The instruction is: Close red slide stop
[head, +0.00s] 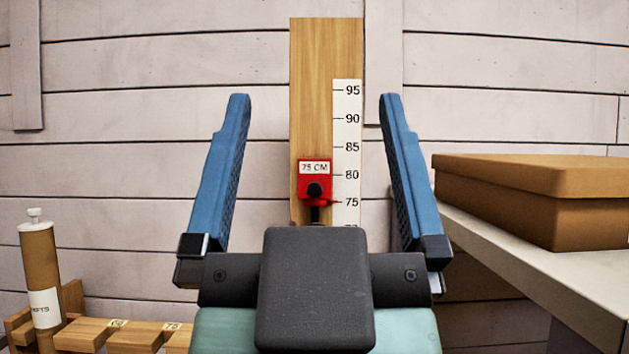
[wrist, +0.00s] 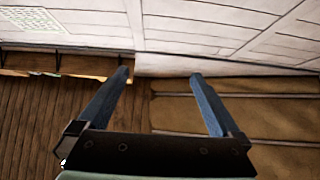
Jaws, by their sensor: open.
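The red slide stop (head: 314,181) sits on an upright wooden board (head: 325,55) in the head view. It carries a "75 CM" label and a black knob, and its red pointer is at the 75 mark of the white scale (head: 346,130). My gripper (head: 314,100) is open and empty, its two blue fingers spread wide on either side of the board in the picture. The stop shows between the fingers, apart from both. The wrist view shows my open gripper (wrist: 160,76) with nothing between the fingers; I cannot make out the stop there.
A brown cardboard box (head: 535,200) stands on a pale table (head: 520,255) at the right. A brown tube with a white cap (head: 40,275) stands at the left by a low wooden rack (head: 130,333) with numbered blocks. A plank wall (head: 190,60) is behind.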

